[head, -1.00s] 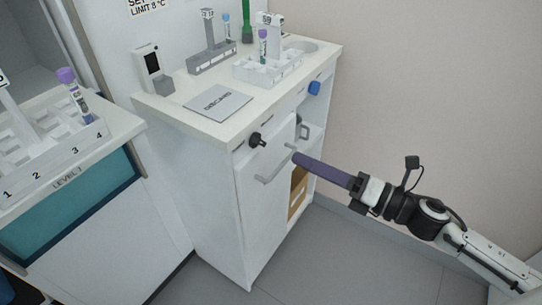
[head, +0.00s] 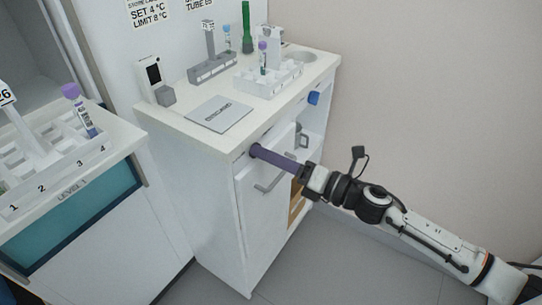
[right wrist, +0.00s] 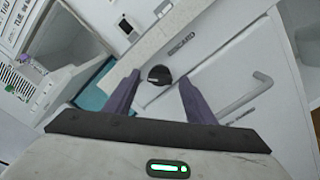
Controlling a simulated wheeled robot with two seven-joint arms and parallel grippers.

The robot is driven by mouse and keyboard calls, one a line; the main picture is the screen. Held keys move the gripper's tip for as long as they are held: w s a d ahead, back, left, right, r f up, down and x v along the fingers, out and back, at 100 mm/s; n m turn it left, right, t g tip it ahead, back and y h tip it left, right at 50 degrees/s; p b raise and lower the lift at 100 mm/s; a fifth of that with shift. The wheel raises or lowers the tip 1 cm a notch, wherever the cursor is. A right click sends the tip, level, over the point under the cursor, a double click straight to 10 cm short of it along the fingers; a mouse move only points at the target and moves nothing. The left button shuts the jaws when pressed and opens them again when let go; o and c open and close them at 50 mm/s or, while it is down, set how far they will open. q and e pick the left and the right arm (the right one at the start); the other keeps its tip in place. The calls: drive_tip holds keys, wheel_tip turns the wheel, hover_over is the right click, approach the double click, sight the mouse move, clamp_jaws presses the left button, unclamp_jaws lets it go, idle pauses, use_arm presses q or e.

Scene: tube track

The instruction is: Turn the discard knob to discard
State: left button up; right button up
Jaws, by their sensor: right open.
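Whether the fingers touch the knob cannot be told. My left gripper is not in view.
A bar handle (head: 270,184) is on the cabinet door just below the fingers. A blue knob (head: 314,98) is further right on the cabinet front. Tube racks (head: 268,84) stand on the cabinet top. A numbered rack (head: 55,172) is on the left counter.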

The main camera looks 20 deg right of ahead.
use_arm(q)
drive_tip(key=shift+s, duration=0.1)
use_arm(e)
drive_tip(key=c, duration=1)
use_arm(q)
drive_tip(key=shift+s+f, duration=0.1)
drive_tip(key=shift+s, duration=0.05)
use_arm(e)
drive_tip(key=shift+c, duration=0.2)
use_arm(q)
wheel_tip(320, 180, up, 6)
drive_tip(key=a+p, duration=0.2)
drive_tip(key=p, duration=0.7)
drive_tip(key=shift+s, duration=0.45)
use_arm(e)
drive_tip(key=m, duration=1.5)
drive_tip(key=shift+m, duration=0.4)
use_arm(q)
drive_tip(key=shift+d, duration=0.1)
